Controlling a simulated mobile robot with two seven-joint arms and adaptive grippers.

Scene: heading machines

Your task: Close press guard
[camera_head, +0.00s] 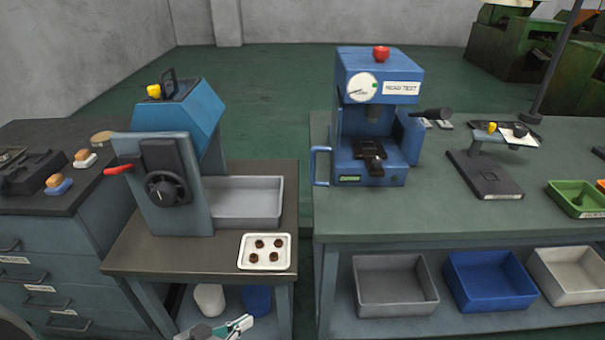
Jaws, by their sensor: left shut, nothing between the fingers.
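The blue press (378,75) with a round gauge, a red top button and a "HEAD TEST" label stands on the right bench. A blue loop-shaped frame (320,166) sticks out at its left front; it looks like the guard or its handle, seen nearly edge-on. The front of the press is uncovered, and a black fixture (369,151) shows inside. My left gripper (243,322) is at the bottom edge, shut and empty, low in front of the left stand and well away from the press. My right gripper is out of view.
A blue-grey machine (168,140) with a black knob stands on the left stand, beside a grey bin and a white tray (245,264) of small brown parts. A dark fixture (486,176) stands right of the press. Bins (392,310) sit on the lower shelf.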

